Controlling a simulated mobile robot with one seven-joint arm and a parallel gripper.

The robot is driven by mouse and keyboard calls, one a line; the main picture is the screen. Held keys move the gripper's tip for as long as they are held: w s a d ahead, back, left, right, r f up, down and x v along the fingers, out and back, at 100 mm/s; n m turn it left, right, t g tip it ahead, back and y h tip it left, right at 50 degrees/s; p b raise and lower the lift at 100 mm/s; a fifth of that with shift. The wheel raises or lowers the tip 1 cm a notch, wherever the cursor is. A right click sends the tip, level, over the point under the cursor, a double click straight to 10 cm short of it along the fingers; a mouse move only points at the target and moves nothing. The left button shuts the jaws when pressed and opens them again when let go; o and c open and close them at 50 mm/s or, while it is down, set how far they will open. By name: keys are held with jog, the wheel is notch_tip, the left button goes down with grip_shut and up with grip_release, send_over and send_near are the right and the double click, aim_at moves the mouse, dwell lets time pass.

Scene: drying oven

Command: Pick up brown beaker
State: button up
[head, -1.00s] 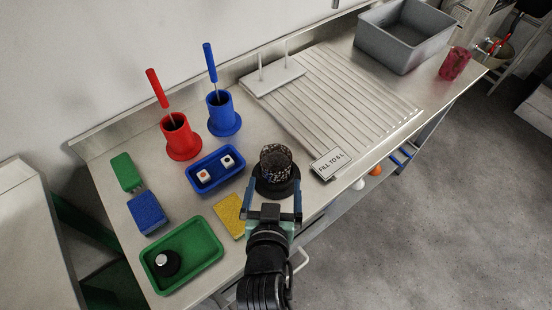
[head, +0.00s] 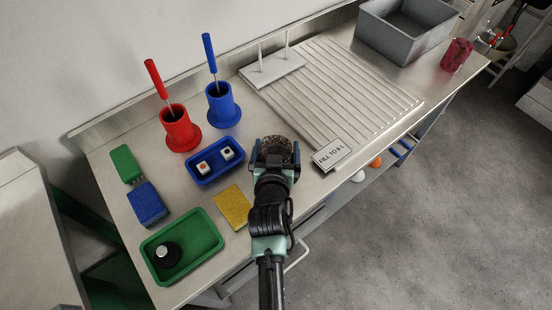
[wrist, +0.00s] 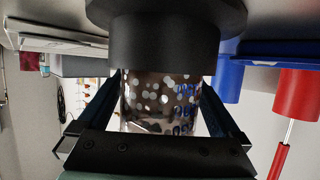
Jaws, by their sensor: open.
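The brown beaker (head: 278,146) is a speckled dark brown vessel with a black base, standing on the steel counter just in front of my gripper. In the wrist view the beaker (wrist: 162,98) shows speckled glass with blue markings, and its thick black base fills the top of the picture. My gripper (head: 275,158) is open, with one finger on each side of the beaker. In the wrist view the fingers of my gripper (wrist: 162,100) flank the glass, with small gaps visible beside it. The beaker's lower part is hidden by my gripper in the head view.
Left of the beaker are a blue tray (head: 232,172) with two small cubes, a yellow sponge (head: 233,208) and a green tray (head: 207,238). A sign (head: 332,155) stands close on the right. Red (head: 180,132) and blue (head: 222,106) holders stand behind.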

jog(key=shift+w+f, duration=0.1)
jog(key=shift+w, duration=0.2)
jog(key=shift+c, duration=0.2)
jog(key=c, duration=1.4)
jog(key=shift+r, duration=0.25)
